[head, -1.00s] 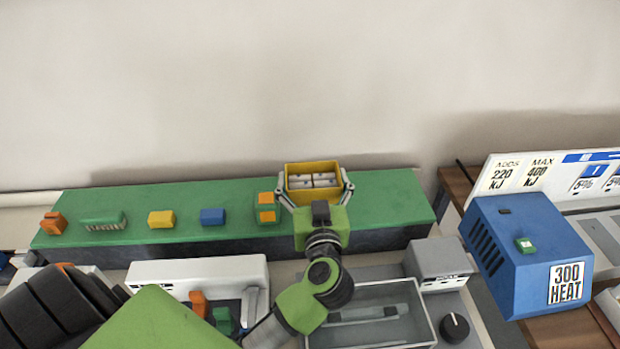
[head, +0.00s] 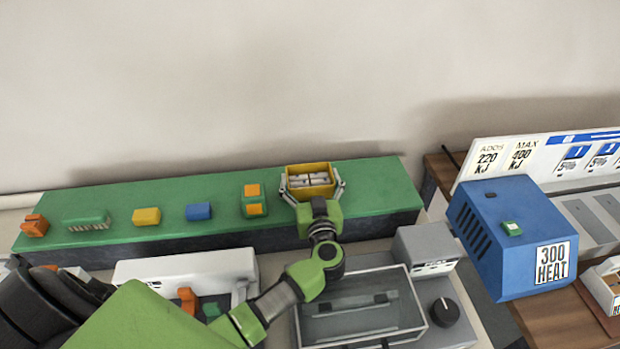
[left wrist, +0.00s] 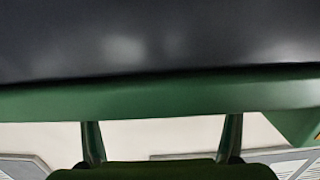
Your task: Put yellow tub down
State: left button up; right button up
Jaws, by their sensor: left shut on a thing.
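The yellow tub (head: 310,193) is an open-topped box with pale white-grey pieces inside. In the head view it is at the right part of the long green shelf (head: 370,187). My left gripper (head: 312,186) is shut on the yellow tub, with one finger at each side of it. The tub looks upright and at or just above the shelf top; I cannot tell whether it touches. The left wrist view is mostly filled by a dark surface and a green band, and the tub cannot be made out there. My right gripper is not in view.
On the shelf to the left stand a green block with orange parts (head: 254,200), a blue block (head: 198,211), a yellow block (head: 146,216), a green brush-like piece (head: 86,220) and an orange piece (head: 34,226). A blue heat box (head: 515,240) stands at the right. The shelf's right end is clear.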

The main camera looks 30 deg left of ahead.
pick_arm(q)
jog(key=shift+f, duration=0.1)
jog(key=o, duration=1.2)
